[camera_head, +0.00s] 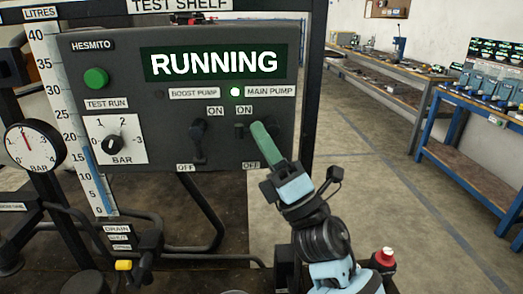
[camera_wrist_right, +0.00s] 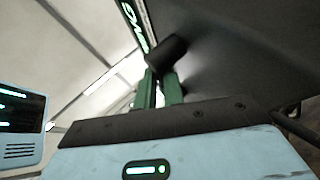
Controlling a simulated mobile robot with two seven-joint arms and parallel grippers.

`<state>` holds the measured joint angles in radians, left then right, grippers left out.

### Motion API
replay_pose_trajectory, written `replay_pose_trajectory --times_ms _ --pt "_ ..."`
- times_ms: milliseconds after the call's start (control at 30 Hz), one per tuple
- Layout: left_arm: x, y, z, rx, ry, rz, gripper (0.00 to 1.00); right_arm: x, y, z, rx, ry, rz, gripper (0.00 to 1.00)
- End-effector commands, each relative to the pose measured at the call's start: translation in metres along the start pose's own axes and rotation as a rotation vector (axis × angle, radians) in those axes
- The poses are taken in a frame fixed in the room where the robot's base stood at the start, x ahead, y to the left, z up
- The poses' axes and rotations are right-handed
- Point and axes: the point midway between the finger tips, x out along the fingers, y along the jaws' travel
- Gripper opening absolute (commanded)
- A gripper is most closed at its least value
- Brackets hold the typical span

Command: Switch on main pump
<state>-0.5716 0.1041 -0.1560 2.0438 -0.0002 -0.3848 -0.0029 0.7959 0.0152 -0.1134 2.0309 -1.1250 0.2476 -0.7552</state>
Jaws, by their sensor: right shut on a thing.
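The dark control panel (camera_head: 225,75) shows RUNNING on its display (camera_head: 214,63). A lit white-green lamp (camera_head: 235,92) sits beside the MAIN PUMP label (camera_head: 270,91). My right gripper (camera_head: 258,128) has its green fingers at the main pump switch, near the upper ON label (camera_head: 243,111). In the right wrist view the fingers (camera_wrist_right: 160,75) are shut on a dark rounded lever end (camera_wrist_right: 167,50). My left gripper is not in view.
The boost pump switch (camera_head: 198,142) is left of my gripper. A green TEST RUN button (camera_head: 95,78), a BAR knob (camera_head: 113,144), a round gauge (camera_head: 35,146) and a litre scale (camera_head: 72,130) are further left. A blue workbench (camera_head: 478,165) stands at right, with open floor between.

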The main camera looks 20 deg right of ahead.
Motion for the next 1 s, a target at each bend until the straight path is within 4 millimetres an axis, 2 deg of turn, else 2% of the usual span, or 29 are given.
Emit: replay_pose_trajectory --times_ms 467,500,667,1000 --pt "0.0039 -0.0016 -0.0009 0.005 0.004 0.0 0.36 0.0011 0.0008 0.001 0.009 -0.017 0.006 0.0" --pt "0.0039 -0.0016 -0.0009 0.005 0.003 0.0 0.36 0.0011 0.0009 0.0011 0.009 -0.017 0.006 0.12" --pt "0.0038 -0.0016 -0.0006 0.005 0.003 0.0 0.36 0.0009 0.0007 0.0007 0.009 -0.016 0.005 0.32" --pt "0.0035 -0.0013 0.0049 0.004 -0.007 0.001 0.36 -0.0043 -0.0007 -0.0003 0.009 -0.015 0.003 0.32"
